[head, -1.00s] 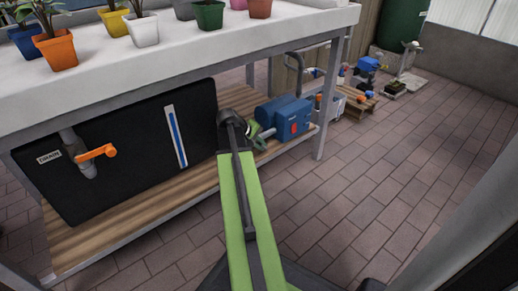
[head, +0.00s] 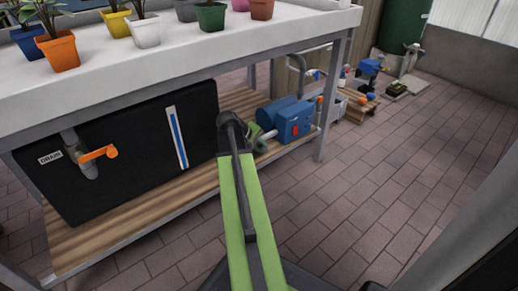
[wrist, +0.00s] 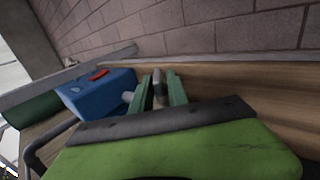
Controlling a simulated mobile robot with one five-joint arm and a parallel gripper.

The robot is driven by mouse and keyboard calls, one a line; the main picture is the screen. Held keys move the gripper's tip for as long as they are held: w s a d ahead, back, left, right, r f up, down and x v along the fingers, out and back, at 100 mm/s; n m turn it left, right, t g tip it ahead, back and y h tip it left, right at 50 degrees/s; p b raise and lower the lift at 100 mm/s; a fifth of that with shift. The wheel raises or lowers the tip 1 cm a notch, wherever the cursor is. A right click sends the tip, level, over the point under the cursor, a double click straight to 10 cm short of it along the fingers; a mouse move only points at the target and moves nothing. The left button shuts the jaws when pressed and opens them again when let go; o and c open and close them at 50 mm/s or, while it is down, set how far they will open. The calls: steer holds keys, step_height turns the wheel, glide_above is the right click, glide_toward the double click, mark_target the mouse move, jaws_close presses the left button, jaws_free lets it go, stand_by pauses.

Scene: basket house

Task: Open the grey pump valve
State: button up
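The blue pump (head: 290,118) stands on the wooden lower shelf, just right of my gripper (head: 262,140) in the head view. It also shows at the left of the wrist view (wrist: 95,92), with a light pipe stub (wrist: 128,97) toward my gripper. In the wrist view, the two green fingers of my gripper (wrist: 158,95) stand apart on either side of a narrow grey part (wrist: 158,82), probably the valve handle. I cannot tell whether the fingers press on it. The valve body is hidden behind my fingers; my arm covers much of this spot in the head view.
A black panel (head: 125,150) with an orange-handled drain valve (head: 98,154) stands on the shelf at left. The potting bench (head: 200,55) overhangs the shelf, and a bench leg (head: 331,100) rises right of the pump. The brick floor (head: 400,190) at right is clear.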

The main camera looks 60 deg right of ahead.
steer(key=p+v, duration=1.3)
steer(key=v, duration=0.4)
steer(key=shift+a+p, duration=0.15)
steer(key=shift+p, duration=0.2)
steer(key=shift+w+r, duration=0.1)
